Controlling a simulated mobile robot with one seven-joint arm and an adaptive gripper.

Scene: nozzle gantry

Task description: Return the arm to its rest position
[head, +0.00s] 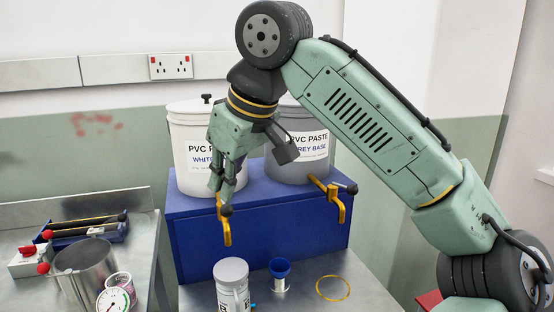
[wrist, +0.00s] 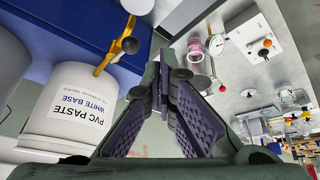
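My gripper (head: 227,205) hangs fingers down in front of the white-base tub, overlapping the left yellow tap (head: 224,228) in the head view. In the wrist view my gripper (wrist: 166,75) has its fingertips together, with nothing seen between them. The yellow tap (wrist: 118,47) shows apart from the fingers, to their left. My arm (head: 365,115) is bent, reaching from the lower right up and over to the left. The exact gap between fingertips and tap is hard to judge.
The white-base tub (head: 187,145) and grey-base tub (head: 312,155) stand on a blue stand (head: 265,230). A right yellow tap (head: 338,200), grey canister (head: 231,280), blue-topped cup (head: 280,272) and yellow ring (head: 333,288) are near. A steel pot (head: 85,280) and gauge (head: 113,300) stand left.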

